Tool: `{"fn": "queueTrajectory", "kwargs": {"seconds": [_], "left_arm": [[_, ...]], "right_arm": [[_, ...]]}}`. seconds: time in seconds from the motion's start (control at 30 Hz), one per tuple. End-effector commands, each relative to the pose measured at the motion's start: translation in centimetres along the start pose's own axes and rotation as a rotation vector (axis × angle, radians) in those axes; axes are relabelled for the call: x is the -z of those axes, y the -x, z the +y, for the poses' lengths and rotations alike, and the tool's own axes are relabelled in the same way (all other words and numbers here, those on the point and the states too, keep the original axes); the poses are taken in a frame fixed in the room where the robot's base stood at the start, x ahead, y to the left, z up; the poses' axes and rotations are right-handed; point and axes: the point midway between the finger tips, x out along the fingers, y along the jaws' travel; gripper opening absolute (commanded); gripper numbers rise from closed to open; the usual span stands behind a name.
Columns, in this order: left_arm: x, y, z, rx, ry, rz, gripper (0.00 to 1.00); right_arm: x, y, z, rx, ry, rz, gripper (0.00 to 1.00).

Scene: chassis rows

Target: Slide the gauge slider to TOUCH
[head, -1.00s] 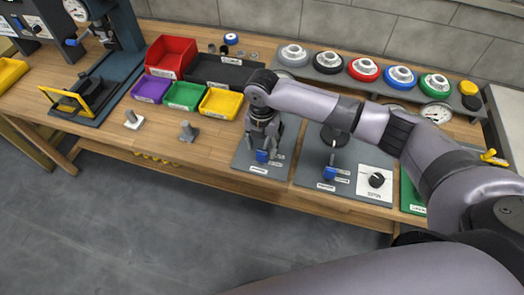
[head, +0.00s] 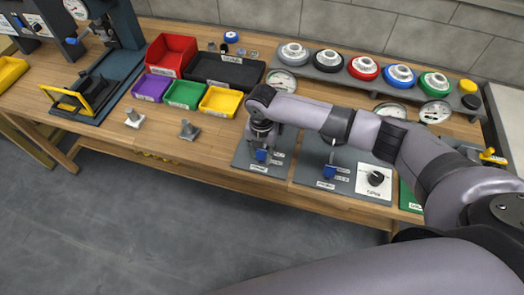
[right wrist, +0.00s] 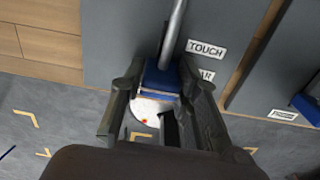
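The gauge slider is a blue block (right wrist: 160,80) on a grey metal rod (right wrist: 175,35) over a grey board. It also shows in the head view (head: 261,155) at the front of the left grey board. My right gripper (right wrist: 162,72) has a finger close against each side of the blue block and appears shut on it. The TOUCH label (right wrist: 207,50) is to the right of the rod, farther along than the block. A partly hidden label ending in "AR" (right wrist: 206,75) is about level with the block. My left gripper is not in view.
Colored bins (head: 220,101) stand to the left, and a rack of colored dials (head: 363,68) is behind. The bench's front edge is close.

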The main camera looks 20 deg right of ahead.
Motion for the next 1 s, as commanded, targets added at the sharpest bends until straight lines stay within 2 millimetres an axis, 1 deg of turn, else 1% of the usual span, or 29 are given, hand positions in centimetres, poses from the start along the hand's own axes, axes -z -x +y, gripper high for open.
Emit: {"fn": "queueTrajectory", "kwargs": {"seconds": [0.03,0.4,0.8,0.87,1.0], "left_arm": [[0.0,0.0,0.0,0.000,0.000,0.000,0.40],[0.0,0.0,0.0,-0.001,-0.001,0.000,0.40],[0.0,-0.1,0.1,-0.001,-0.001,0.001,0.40],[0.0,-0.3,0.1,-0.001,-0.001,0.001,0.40],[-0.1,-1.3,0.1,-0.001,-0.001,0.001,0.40]], "right_arm": [[0.0,0.0,0.0,0.000,0.000,0.000,0.24],[0.0,0.0,0.0,0.000,0.000,0.000,0.00],[-0.1,0.0,0.0,-0.001,-0.001,-0.001,0.00],[-0.6,-0.1,0.0,-0.001,-0.003,-0.002,0.00],[-2.6,-0.2,0.0,0.000,-0.004,-0.003,0.00]]}}
